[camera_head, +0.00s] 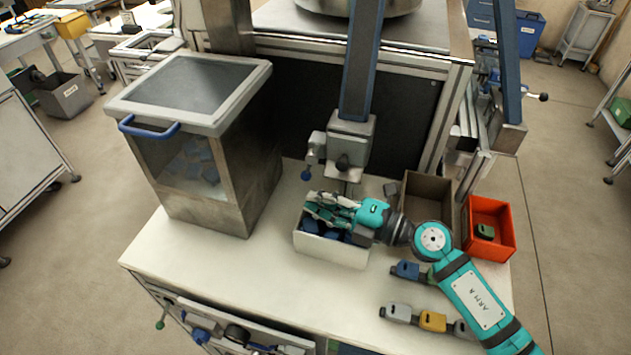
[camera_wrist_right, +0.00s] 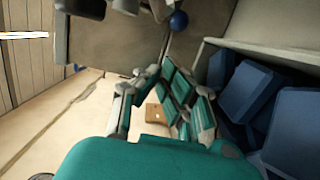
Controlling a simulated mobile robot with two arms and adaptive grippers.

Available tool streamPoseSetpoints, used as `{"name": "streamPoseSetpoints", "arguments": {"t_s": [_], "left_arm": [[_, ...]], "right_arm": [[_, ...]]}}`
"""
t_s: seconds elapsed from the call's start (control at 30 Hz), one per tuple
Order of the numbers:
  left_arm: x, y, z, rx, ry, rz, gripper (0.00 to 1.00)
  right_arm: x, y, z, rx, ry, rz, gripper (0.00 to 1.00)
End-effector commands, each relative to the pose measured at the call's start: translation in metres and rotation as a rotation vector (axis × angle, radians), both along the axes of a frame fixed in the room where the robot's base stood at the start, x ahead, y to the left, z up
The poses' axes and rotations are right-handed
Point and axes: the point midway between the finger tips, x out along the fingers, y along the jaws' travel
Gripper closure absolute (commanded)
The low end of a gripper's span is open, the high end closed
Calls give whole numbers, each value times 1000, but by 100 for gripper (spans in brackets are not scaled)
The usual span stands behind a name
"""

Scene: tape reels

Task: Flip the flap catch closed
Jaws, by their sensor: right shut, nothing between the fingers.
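My right gripper (camera_head: 333,209) comes in from the right in the head view. It is shut and empty, just over a white open box (camera_head: 330,248) of dark blue blocks. The blocks (camera_wrist_right: 288,125) also show right of its fingers (camera_wrist_right: 170,100) in the right wrist view. A grey mechanism (camera_head: 352,137) hangs behind the box, with a blue ball knob (camera_head: 306,175) on its left. The knob shows at the top in the right wrist view (camera_wrist_right: 178,20). I cannot tell which part is the flap catch. My left gripper is not in view.
A metal bin (camera_head: 205,185) with a blue-handled lid stands left. A brown bin (camera_head: 429,187) and an orange bin (camera_head: 510,226) holding a green piece stand right. Blue (camera_head: 407,270), grey (camera_head: 396,312) and yellow (camera_head: 433,321) pieces lie in front. The table's front left is clear.

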Motion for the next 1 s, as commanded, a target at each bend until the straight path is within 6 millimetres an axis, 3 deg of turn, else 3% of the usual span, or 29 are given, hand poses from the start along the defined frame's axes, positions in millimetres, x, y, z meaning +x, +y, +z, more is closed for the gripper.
{"name": "streamPoseSetpoints", "arguments": {"t_s": [0.1, 0.23, 0.63, 0.9, 1.0], "left_arm": [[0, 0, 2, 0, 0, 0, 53], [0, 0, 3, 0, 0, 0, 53], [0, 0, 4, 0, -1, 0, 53], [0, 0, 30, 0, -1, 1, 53], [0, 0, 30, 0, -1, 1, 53]], "right_arm": [[20, 3, 1, 1, 0, -5, 100], [29, 6, 0, 0, 0, -4, 100], [33, 7, -1, -1, -1, -4, 100], [38, 23, 1, -2, 1, -3, 100], [40, 26, -2, -1, -1, -5, 100]]}}
